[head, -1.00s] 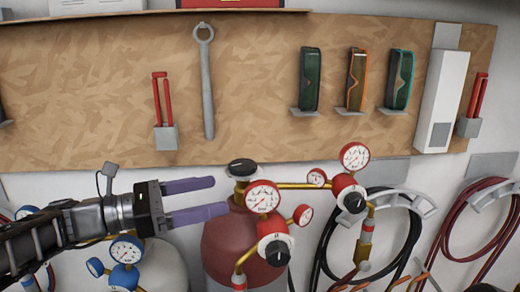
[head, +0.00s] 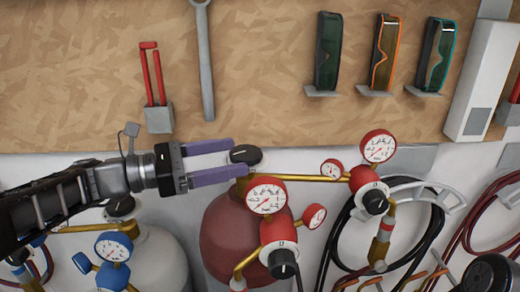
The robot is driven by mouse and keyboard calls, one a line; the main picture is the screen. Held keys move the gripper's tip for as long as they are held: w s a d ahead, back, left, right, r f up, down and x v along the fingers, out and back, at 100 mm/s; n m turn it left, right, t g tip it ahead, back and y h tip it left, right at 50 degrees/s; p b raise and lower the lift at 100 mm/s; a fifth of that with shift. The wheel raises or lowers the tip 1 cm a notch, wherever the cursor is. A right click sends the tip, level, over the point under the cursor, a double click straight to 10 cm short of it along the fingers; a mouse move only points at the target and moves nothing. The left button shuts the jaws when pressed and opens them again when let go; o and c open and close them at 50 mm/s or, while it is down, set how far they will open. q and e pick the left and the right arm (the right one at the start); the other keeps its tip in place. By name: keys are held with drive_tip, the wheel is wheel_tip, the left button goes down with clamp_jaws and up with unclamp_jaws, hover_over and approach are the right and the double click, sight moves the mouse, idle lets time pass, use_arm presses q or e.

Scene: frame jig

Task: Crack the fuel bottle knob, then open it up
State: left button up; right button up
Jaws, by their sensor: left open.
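The red fuel bottle (head: 222,240) stands below the board in the head view, with a black knob (head: 246,154) on its brass valve at the top. My left gripper (head: 240,159) reaches in from the left with its purple fingers open, one above the other in the picture. The fingertips are at the knob's left edge, and the lower finger overlaps the valve just under the knob. I cannot tell whether they touch it. My right gripper is not in view.
Red gauges (head: 267,195) and a brass pipe stand close right of the knob. A white bottle (head: 155,262) with blue gauges (head: 113,247) is below my left arm. Black hoses (head: 345,240) hang at right. Safety glasses (head: 329,52) and a wrench (head: 206,70) are on the board.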

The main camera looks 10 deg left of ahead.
sight(260, 152)
use_arm(q)
drive_tip(key=p+x, duration=0.1)
drive_tip(key=x, duration=0.5)
drive_tip(key=shift+w+d, duration=0.15)
drive_tip(key=shift+d, duration=0.2)
drive_tip(key=shift+c, duration=0.4)
drive_tip(key=c, duration=1.3)
